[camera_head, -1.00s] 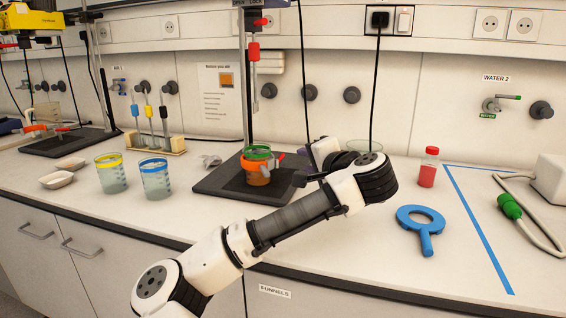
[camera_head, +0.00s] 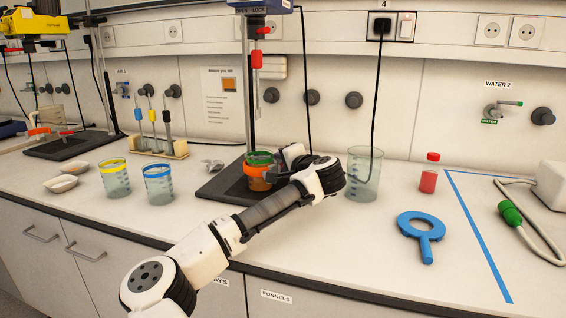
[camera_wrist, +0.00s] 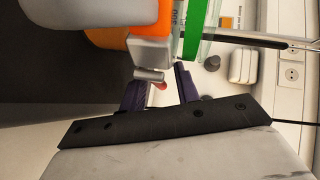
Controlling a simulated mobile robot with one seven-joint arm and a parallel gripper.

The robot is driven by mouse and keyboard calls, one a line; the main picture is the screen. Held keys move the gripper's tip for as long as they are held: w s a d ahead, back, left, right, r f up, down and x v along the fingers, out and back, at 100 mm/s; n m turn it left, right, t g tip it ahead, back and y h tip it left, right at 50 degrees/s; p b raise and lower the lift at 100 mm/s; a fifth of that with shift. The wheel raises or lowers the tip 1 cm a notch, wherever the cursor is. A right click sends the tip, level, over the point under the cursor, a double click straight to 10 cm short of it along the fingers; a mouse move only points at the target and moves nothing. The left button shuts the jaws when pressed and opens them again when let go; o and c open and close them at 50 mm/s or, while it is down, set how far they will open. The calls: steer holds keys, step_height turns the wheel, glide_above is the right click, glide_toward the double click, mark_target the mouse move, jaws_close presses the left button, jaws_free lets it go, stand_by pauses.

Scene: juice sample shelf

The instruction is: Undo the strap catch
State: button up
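An orange strap (camera_head: 255,170) goes around a beaker with a green rim (camera_head: 259,156) on the dark stand base. The strap also shows at the top of the wrist view (camera_wrist: 146,14), with a grey catch (camera_wrist: 152,50) at its end. My gripper (camera_wrist: 166,72) is right at the catch, its two purple fingers apart. The catch's small lower lever overlaps the left finger in that view; I cannot tell whether they touch. In the head view my wrist hides the catch and most of my gripper.
The stand's rod (camera_head: 248,90) rises behind the strapped beaker. A tall clear beaker (camera_head: 364,178) stands close right of my wrist. Two beakers stand left, with yellow (camera_head: 113,180) and blue (camera_head: 158,183) rims.

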steer(key=shift+w+a, duration=0.1)
steer(key=shift+w, duration=0.05)
steer(key=shift+c, duration=0.2)
jaws_close()
steer(key=shift+d+f+m+t+h, duration=0.15)
steer(key=shift+m+t+h, duration=0.1)
steer(key=shift+m+h, duration=0.25)
steer(key=shift+d+r+m+t+h, duration=0.1)
steer(key=shift+m+t+h, duration=0.15)
steer(key=shift+m+h, duration=0.25)
steer(key=h, duration=0.1)
steer(key=m+h, duration=0.1)
steer(key=m+h+p, duration=0.1)
steer(key=shift+s+d+t, duration=0.3)
steer(key=shift+s+d+m+h+p, duration=0.15)
steer(key=shift+m+h+p, duration=0.3)
steer(key=shift+m+h, duration=0.25)
steer(key=shift+s+d+m+h+p, duration=0.15)
steer(key=shift+m+h+p, duration=0.35)
steer(key=shift+h, duration=0.35)
steer(key=shift+s+d+m+h+p, duration=0.15)
steer(key=shift+m+h+p, duration=0.25)
steer(key=shift+m+h, duration=0.3)
